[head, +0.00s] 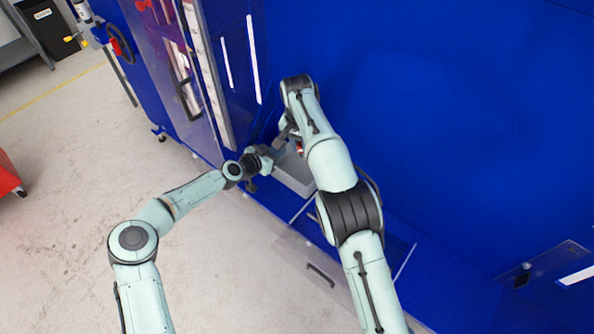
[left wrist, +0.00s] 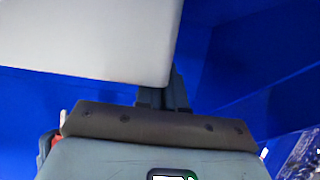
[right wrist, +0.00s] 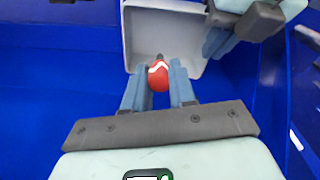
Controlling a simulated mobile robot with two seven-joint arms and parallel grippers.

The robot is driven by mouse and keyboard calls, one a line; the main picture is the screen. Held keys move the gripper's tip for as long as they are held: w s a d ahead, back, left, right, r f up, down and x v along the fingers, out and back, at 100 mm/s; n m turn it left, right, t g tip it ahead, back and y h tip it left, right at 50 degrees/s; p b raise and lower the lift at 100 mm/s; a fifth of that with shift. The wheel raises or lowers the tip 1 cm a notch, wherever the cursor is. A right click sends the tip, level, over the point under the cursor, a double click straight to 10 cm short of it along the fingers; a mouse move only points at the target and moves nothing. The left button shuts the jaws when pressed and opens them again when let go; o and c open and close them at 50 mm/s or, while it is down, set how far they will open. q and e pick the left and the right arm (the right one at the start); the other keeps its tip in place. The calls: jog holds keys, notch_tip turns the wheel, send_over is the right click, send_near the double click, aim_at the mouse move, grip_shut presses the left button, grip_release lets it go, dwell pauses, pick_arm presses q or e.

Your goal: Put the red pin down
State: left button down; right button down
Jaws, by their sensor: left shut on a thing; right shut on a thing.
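The red pin (right wrist: 158,76), with a white mark on it, sits between the two fingers of my right gripper (right wrist: 158,88) in the right wrist view. The right gripper is shut on it over the open grey bin (right wrist: 140,40). In the head view a bit of the red pin (head: 299,148) shows beside my right arm, above the grey bin (head: 294,178). My left gripper (head: 270,155) is shut at the bin's edge; its fingers (left wrist: 162,92) meet the grey bin wall (left wrist: 90,35) in the left wrist view. Their exact grip is partly hidden.
Blue walls and panels (head: 430,110) surround the bin. A clear door with a dark handle (head: 188,98) stands at the left, and another handle (head: 321,276) is below. The grey floor (head: 80,160) at the left is open. My two arms are close together at the bin.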

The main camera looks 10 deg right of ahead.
jog(key=f+m, duration=0.1)
jog(key=s+f+m+g, duration=0.1)
jog(key=m, duration=0.1)
jog(key=shift+d+y, duration=0.15)
jog(key=shift+y, duration=0.15)
send_near(301, 173)
jog(key=s+f, duration=0.1)
jog(key=s, duration=0.1)
jog(key=s+f, duration=0.2)
jog(key=shift+s+a+f, duration=0.2)
jog(key=shift+f, duration=0.1)
jog(key=c, duration=0.9)
grip_release()
notch_tip(301, 173, up, 12)
jog(key=shift+r, duration=0.15)
